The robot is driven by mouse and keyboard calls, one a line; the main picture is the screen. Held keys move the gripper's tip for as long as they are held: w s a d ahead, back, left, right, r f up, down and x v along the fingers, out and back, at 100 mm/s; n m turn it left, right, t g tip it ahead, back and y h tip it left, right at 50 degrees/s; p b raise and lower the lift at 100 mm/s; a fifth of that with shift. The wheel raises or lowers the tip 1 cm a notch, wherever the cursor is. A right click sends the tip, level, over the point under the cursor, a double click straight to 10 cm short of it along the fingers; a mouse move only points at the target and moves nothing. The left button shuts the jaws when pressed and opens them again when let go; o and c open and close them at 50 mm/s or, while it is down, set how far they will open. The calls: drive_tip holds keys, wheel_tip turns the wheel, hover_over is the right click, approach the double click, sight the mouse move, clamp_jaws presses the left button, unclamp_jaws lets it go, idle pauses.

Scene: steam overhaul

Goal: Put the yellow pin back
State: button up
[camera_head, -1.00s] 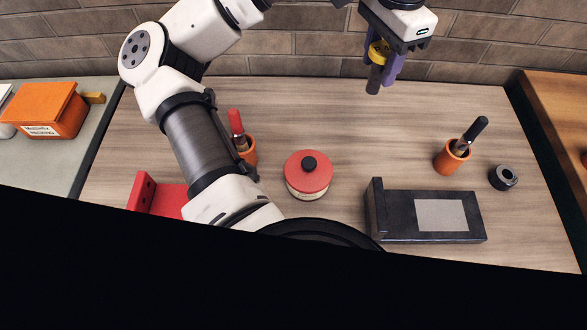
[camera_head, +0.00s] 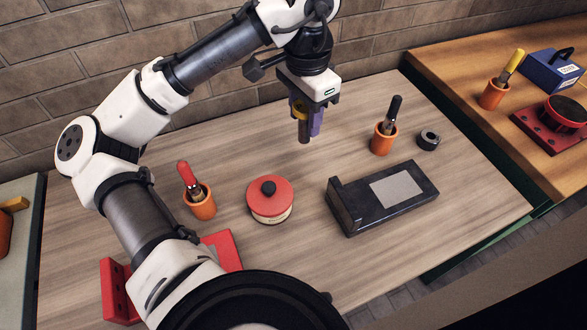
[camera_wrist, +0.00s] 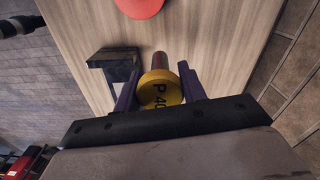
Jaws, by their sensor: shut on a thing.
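My gripper (camera_head: 307,120) is shut on the yellow pin (camera_head: 299,109) and holds it above the wooden worktop. The pin has a round yellow head and a darker shank that points down. Part of the pin is hidden by the fingers in the head view. No hole for the pin can be made out in these frames.
On the worktop (camera_head: 300,285) stand a red-lidded jar (camera_head: 270,203), a black block (camera_head: 350,212), orange cups (camera_head: 202,207) (camera_head: 382,141) holding handled tools, and a dark ring (camera_head: 428,140). The right bench (camera_head: 450,62) carries a yellow-handled tool (camera_head: 513,65), a blue box (camera_head: 551,72) and a red fixture (camera_head: 540,126).

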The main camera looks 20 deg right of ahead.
wheel_tip(320, 180, down, 15)
drive_tip(key=shift+r+p, duration=0.1)
drive_tip(key=shift+p, duration=0.4)
drive_tip(key=o, duration=1.3)
